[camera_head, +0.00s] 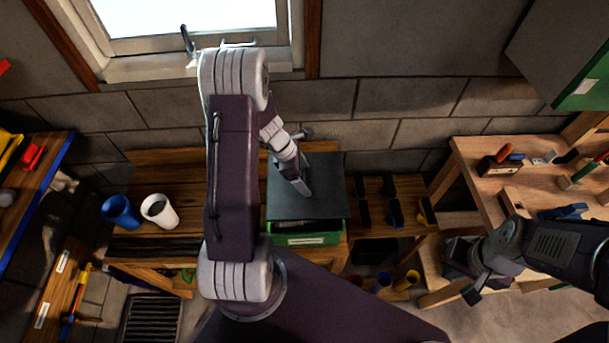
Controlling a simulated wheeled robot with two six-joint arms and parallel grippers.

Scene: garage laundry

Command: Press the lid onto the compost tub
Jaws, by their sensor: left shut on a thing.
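The compost tub (316,240) is green with a pale label on its front and stands on the wooden bench. A flat dark grey lid (325,205) lies over its top and hides the inside. A narrow dark gap may run along the front edge; I cannot tell whether the lid is fully seated. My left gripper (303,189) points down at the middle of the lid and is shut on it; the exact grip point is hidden. My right gripper (474,284) hangs low at the right, away from the tub, and its jaw opening is unclear.
A blue cup (121,212) and a white cup (159,210) stand left on the bench (165,163). Dark bins (363,212) sit right of the tub. A workbench (475,165) with tools is at the right. A window (185,30) is behind.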

